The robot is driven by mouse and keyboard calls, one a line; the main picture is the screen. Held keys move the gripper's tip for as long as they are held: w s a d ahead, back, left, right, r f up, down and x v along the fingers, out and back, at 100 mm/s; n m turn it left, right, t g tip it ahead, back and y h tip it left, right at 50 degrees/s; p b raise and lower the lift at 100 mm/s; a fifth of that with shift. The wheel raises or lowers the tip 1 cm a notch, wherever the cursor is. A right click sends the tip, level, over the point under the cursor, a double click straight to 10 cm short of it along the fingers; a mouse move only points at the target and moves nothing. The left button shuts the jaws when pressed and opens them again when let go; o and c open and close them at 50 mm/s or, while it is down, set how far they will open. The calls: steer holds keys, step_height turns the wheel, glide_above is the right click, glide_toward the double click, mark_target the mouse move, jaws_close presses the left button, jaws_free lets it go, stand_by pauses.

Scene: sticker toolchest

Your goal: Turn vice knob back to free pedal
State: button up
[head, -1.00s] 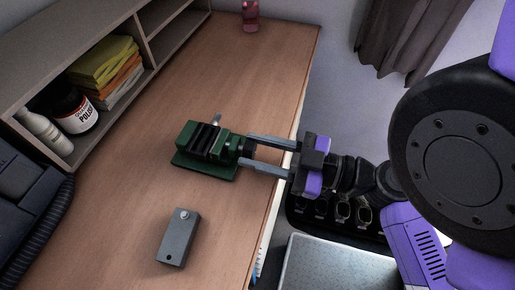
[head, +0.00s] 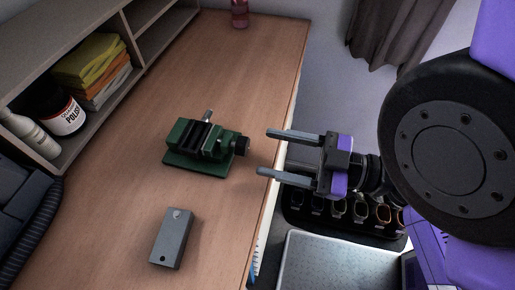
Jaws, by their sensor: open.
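The green vice (head: 198,160) sits on the wooden workbench (head: 160,105), with its dark knob (head: 241,146) on its right side. A silver handle stands up from the vice's top. The grey pedal (head: 172,240) lies apart from the vice on the bench, nearer the front, with a small silver button on top; nothing shows between the vice jaws. My gripper (head: 262,152) is open and empty, to the right of the knob, its two fingers pointing left toward it with a gap between.
A shelf unit (head: 100,75) with folded cloths and a polish jar stands along the left. A dark case with a hose is at lower left. A pink bottle (head: 240,13) stands at the far end. A black rack and a silver box lie beyond the bench's right edge.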

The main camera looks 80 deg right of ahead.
steer(key=shift+s, duration=1.4)
